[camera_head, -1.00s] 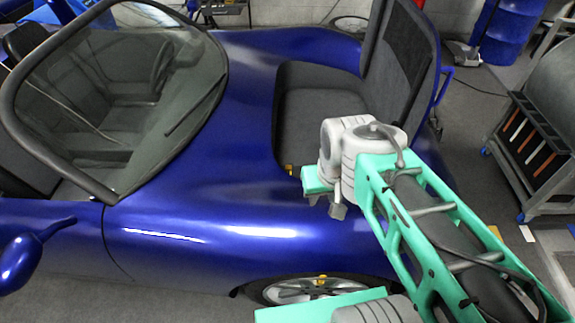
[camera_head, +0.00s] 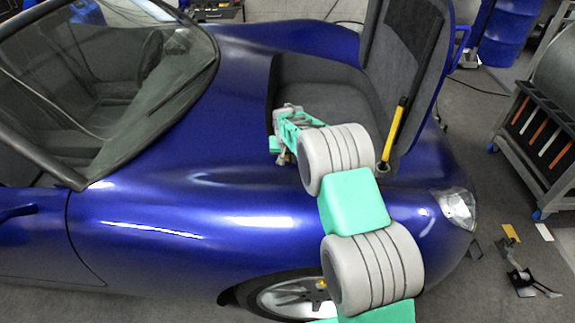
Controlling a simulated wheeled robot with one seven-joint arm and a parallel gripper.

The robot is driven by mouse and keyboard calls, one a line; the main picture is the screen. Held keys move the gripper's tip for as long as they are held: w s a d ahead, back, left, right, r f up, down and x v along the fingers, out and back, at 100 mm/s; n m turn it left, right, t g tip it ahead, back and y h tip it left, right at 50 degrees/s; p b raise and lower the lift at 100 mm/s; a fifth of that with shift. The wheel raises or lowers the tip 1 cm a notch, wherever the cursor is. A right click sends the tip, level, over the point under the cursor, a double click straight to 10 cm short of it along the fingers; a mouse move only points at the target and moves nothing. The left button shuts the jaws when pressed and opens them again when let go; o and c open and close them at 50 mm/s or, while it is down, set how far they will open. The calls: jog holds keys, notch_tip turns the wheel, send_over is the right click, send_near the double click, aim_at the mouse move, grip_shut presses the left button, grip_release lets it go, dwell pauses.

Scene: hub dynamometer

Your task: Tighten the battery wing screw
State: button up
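My gripper (camera_head: 281,155) is at the left edge of the open front compartment of the blue car (camera_head: 190,200), small in the picture. Its fingers are too small and partly hidden to tell whether they are open or shut. The battery and its wing screw cannot be made out; the near part of the compartment (camera_head: 320,80) is hidden behind my arm and the car's body edge.
The raised lid (camera_head: 405,60) stands at the right of the compartment, with a yellow bar (camera_head: 395,130) in front of it. A grey tool cart (camera_head: 545,150) is at the right, and a blue drum (camera_head: 508,35) is at the back. Small items (camera_head: 525,270) lie on the floor.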

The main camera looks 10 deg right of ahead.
jog(key=shift+x, duration=1.6)
jog(key=shift+c, duration=0.2)
grip_shut()
